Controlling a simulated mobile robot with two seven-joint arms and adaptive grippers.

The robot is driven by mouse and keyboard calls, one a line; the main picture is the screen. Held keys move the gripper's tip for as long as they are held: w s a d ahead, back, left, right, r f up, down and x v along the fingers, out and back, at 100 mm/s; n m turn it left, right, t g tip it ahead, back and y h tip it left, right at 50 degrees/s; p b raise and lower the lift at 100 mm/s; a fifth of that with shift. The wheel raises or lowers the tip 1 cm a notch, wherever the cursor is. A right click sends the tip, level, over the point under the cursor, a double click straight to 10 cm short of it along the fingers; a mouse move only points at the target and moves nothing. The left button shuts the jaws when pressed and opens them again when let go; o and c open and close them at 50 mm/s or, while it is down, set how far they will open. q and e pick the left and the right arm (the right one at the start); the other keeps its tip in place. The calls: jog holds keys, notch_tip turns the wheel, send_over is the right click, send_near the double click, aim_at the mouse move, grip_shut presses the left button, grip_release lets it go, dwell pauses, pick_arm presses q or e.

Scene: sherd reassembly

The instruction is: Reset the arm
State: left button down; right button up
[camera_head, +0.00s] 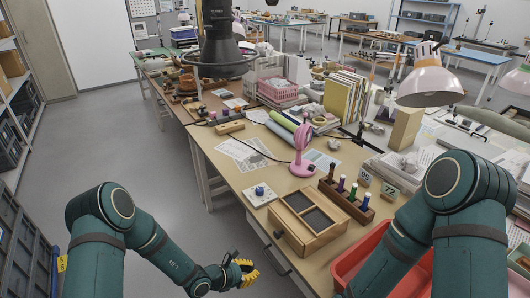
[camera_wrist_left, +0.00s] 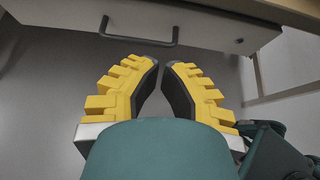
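My left arm comes in low at the left of the head view, over the grey floor. Its gripper (camera_head: 243,270), with yellow ridged fingers, hangs in front of the desk, below the height of its top. In the left wrist view the two fingers (camera_wrist_left: 162,66) lean toward each other, with a narrow gap between their tips and nothing held. A drawer front with a dark bar handle (camera_wrist_left: 140,36) lies beyond the fingertips, apart from them. My right arm (camera_head: 425,225) reaches down at the right, over the red bin; its gripper is not visible.
The desk (camera_head: 225,172) carries a wooden box with dark compartments (camera_head: 308,219), a rack of coloured pens (camera_head: 346,200), a pink lamp (camera_head: 302,150) and a white pad with a blue knob (camera_head: 259,193). A red bin (camera_head: 352,262) is at the near right. Open floor (camera_head: 120,140) lies left.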

pick_arm(q)
jog(key=s+d+m+g, duration=0.1)
jog(key=s+m+g, duration=0.55)
jog(key=s, duration=0.55)
jog(key=s+a+r+m+y, duration=0.1)
jog(key=s+a+m+y, duration=0.1)
jog(key=m, duration=0.6)
jog(key=s+a+r+m+t+y, duration=0.1)
jog(key=s+a+m+y, duration=0.2)
jog(key=m, duration=0.5)
jog(key=shift+s+a+r+m+y, duration=0.3)
jog(key=shift+s+y, duration=0.2)
jog(key=shift+s, duration=0.4)
